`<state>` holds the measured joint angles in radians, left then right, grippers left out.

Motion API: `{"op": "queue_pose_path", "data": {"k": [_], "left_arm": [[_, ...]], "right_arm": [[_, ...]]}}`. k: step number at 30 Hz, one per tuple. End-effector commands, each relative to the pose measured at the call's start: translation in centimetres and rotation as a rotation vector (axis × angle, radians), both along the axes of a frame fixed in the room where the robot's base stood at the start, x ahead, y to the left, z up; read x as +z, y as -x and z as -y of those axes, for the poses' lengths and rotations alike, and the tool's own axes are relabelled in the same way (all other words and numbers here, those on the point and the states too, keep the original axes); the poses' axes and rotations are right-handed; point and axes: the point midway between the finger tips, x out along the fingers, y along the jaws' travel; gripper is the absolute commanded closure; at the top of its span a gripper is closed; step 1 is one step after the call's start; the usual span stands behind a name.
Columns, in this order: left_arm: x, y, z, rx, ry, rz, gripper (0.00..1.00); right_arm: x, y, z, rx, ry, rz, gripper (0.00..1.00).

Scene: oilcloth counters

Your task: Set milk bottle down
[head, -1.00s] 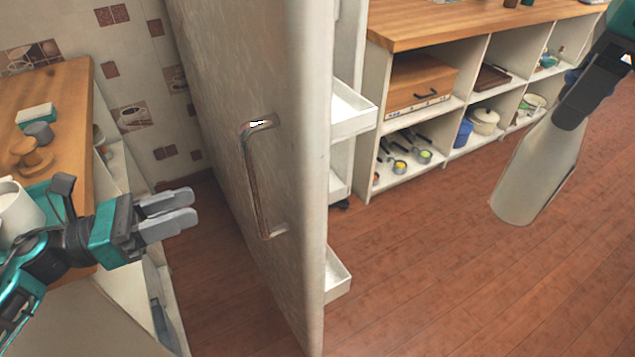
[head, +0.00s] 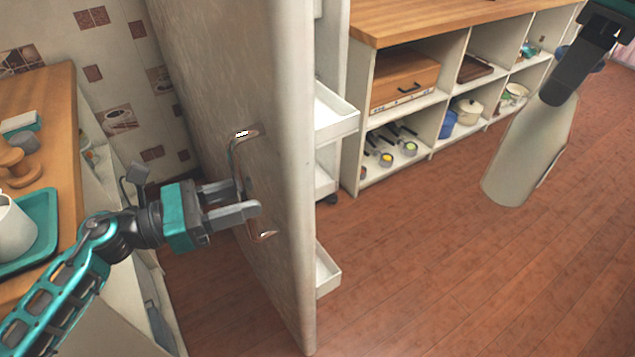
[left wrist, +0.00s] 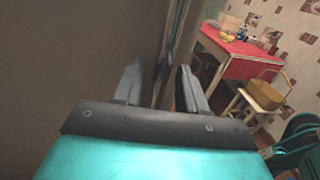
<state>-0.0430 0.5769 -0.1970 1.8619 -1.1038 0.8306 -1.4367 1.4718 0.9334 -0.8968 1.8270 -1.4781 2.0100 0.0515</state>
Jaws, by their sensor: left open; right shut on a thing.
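The milk bottle (head: 528,152) is pale and hangs tilted above the floor at the right of the head view. My right gripper (head: 566,88) is shut on its upper end and hides it. My left gripper (head: 243,199) is open at the bar handle (head: 236,160) of the tall pale door (head: 290,240). In the left wrist view the fingers (left wrist: 155,85) stand apart with the handle (left wrist: 168,60) between or just beyond them. I cannot tell whether they touch it.
A wooden counter (head: 440,22) with open shelves holding pots and boxes stands at the back. White door trays (head: 333,118) stick out behind the door. A wooden counter (head: 45,100) with a teal tray (head: 40,225) and mug is at the left. The wooden floor (head: 420,280) is clear.

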Motion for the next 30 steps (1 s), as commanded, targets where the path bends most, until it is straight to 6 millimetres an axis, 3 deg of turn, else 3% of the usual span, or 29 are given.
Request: {"op": "queue_pose_path", "data": {"k": [14,26,30], "left_arm": [[0.02,-0.44,1.01,0.0,0.0,0.0,0.59],[0.02,-0.44,0.97,0.0,0.0,0.0,0.98],[0.02,-0.44,0.95,0.001,0.0,0.0,1.0]], "right_arm": [[0.43,-0.02,-0.03,0.001,-0.002,0.004,1.0],[0.43,-0.02,-0.02,0.001,-0.002,0.004,1.0],[0.44,-0.02,-0.02,0.001,-0.002,0.004,1.0]]}}
